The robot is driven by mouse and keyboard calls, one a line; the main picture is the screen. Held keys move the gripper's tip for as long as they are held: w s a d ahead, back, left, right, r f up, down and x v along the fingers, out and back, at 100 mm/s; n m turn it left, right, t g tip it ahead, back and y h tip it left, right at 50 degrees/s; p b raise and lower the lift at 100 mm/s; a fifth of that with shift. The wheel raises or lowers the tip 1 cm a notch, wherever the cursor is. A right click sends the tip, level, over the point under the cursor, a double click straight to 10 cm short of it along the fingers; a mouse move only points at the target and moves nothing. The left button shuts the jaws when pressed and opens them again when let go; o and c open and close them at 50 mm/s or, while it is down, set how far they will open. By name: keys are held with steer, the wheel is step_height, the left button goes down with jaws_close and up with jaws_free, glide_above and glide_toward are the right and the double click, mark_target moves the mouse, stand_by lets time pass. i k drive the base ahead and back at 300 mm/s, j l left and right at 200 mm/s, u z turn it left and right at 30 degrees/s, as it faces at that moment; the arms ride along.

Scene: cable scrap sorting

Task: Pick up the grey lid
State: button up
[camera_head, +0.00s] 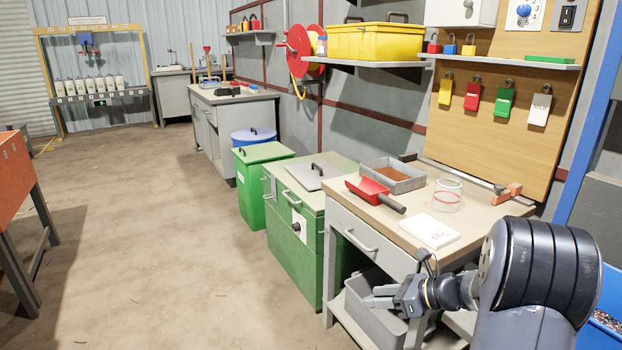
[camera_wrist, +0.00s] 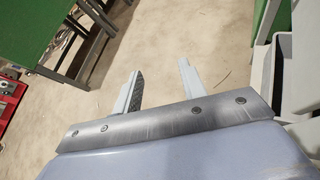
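The grey lid (camera_head: 314,175) is a flat grey plate with a dark handle, lying on top of the green chest (camera_head: 310,250) in the head view. My gripper (camera_head: 372,296) is low at the right, in front of the workbench and well below and to the right of the lid. In the wrist view the two fingers of my gripper (camera_wrist: 158,72) stand apart with only bare floor between them, so it is open and empty. The lid cannot be made out in the wrist view.
The workbench (camera_head: 410,223) right of the chest holds a red scoop (camera_head: 368,190), a grey tray (camera_head: 411,181), a clear container (camera_head: 447,196) and a white pad (camera_head: 429,230). A green bin (camera_head: 250,190) stands left of the chest. The floor (camera_head: 170,250) in front is open.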

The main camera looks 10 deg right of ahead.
mark_target(310, 174)
steer(key=i+j+u, duration=0.25)
steer(key=i+j, duration=0.15)
steer(key=i+j+u, duration=0.25)
steer(key=i, duration=0.2)
steer(key=i+j+u, duration=0.25)
steer(key=i, duration=0.2)
steer(key=i+z, duration=0.2)
steer(key=i, duration=0.25)
steer(key=i+j+z, duration=0.15)
steer(key=i, duration=0.3)
steer(key=i+j+z, duration=0.2)
steer(key=i, duration=0.25)
steer(key=i+l+z, duration=0.15)
steer(key=z, duration=0.25)
steer(key=i+z, duration=0.2)
steer(key=z, duration=0.2)
steer(key=i+l+z, duration=0.1)
steer(key=z, duration=0.3)
steer(key=i+l+z, duration=0.1)
steer(key=i, duration=0.2)
